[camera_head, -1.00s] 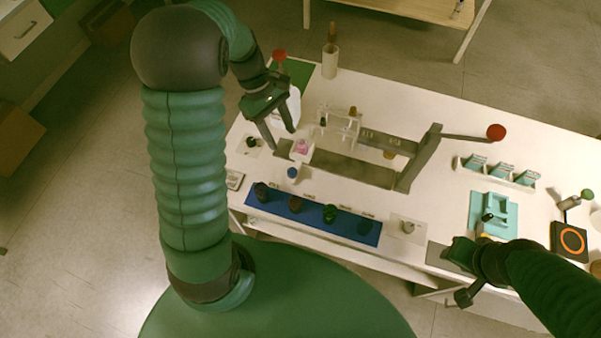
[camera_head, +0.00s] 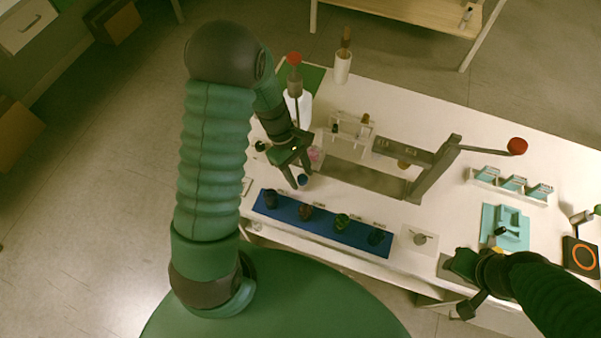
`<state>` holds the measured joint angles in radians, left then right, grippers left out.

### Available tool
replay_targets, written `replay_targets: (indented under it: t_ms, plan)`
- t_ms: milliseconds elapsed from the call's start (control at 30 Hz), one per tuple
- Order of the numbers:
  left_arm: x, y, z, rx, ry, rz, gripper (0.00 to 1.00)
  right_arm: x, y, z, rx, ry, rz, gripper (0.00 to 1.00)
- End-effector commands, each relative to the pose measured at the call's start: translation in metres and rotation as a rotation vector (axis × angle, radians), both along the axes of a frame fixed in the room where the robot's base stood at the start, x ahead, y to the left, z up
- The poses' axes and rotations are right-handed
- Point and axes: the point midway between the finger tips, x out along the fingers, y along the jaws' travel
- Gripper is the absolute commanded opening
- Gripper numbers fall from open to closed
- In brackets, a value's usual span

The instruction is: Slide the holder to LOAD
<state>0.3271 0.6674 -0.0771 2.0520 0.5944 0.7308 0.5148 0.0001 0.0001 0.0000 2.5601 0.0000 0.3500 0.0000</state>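The holder appears to be the pale block with a pink top (camera_head: 316,155) at the left end of a grey track (camera_head: 372,178). It is partly hidden behind my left gripper (camera_head: 301,180). The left gripper is open, its two fingers pointing down just left of and in front of the holder. A small dark blue knob (camera_head: 303,179) shows between or behind the fingertips; I cannot tell whether they touch it. My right gripper (camera_head: 463,287) is low at the right, by the table's front edge, away from the holder. Its fingers are too unclear to judge. I cannot read any LOAD mark.
A grey press arm with a red ball (camera_head: 517,146) rises over the track's right end. A blue mat (camera_head: 325,229) with several dark bottles lies in front. A clear rack (camera_head: 351,130) stands behind the track. A teal stand (camera_head: 506,226) is at the right.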

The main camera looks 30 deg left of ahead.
Motion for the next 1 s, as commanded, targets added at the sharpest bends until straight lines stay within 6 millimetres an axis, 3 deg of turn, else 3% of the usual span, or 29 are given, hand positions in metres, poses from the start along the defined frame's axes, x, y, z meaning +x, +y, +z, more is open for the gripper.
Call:
replay_targets:
  t_ms: [33,300,1000]
  plan:
    - [-0.0001,-0.0011,0.0005,0.001,-0.001,-0.001,0.37,0.0001,0.0001,0.0000,0.000,0.000,0.000,0.36]
    - [-0.0005,-0.0049,0.0017,0.004,0.000,-0.003,0.01,0.0001,0.0001,0.0001,0.000,0.000,0.000,0.36]
    - [-0.0023,-0.0045,0.0029,-0.003,0.003,-0.003,0.00,0.0001,0.0001,0.0006,0.000,0.000,0.000,0.36]
